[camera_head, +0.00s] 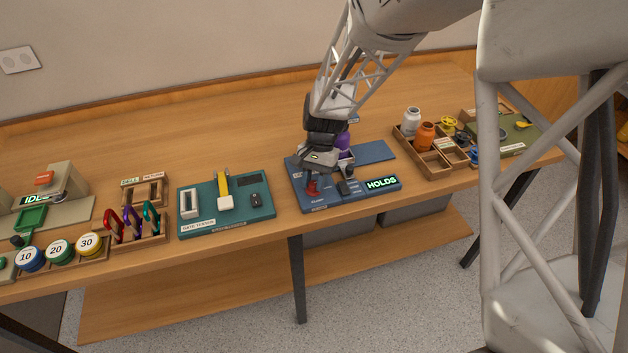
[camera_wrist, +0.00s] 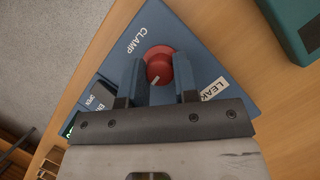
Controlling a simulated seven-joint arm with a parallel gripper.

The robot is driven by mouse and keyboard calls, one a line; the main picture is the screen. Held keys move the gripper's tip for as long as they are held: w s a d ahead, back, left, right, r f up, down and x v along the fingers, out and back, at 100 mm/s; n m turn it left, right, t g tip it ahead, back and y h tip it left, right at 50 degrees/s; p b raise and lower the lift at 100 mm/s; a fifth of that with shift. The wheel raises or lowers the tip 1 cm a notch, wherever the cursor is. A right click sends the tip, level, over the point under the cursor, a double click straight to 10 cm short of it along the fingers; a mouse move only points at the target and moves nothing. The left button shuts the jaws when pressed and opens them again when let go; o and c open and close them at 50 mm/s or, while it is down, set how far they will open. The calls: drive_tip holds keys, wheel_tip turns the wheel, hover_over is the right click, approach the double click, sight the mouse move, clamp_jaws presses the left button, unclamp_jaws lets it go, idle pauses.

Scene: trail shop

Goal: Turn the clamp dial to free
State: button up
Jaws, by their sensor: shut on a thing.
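The clamp dial (camera_head: 312,187) is a red round knob at the front left of a blue station (camera_head: 376,152). In the wrist view the dial (camera_wrist: 158,63) has a short white mark near its lower edge, and the word CLAMP stands to its upper left. My gripper (camera_head: 314,178) points down at the dial. In the wrist view its two fingers (camera_wrist: 160,78) lie on either side of the knob, shut on it. The fingers and palm hide part of the station face, including any position words below the dial.
A purple bottle (camera_head: 342,139) stands on the station just behind my gripper. A black switch (camera_head: 344,188) is right of the dial. The teal gate tester (camera_head: 258,212) lies to the left, a wooden tray with bottles (camera_head: 430,167) to the right. Bare table lies behind.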

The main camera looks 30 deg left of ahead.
drive_tip(key=n+h, duration=0.1)
drive_tip(key=n, duration=0.3)
drive_tip(key=shift+a+t, duration=0.1)
drive_tip(key=shift+t, duration=0.2)
drive_tip(key=n+t+h, duration=0.1)
drive_tip(key=n+h, duration=0.1)
drive_tip(key=n, duration=0.2)
drive_tip(key=shift+s+n, duration=0.1)
drive_tip(key=shift+n, duration=0.2)
drive_tip(key=n+t, duration=0.1)
drive_tip(key=n, duration=0.2)
drive_tip(key=shift+n+h, duration=0.3)
drive_tip(key=n+t, duration=0.2)
drive_tip(key=n, duration=0.2)
drive_tip(key=o, duration=0.9)
drive_tip(key=shift+a, duration=0.1)
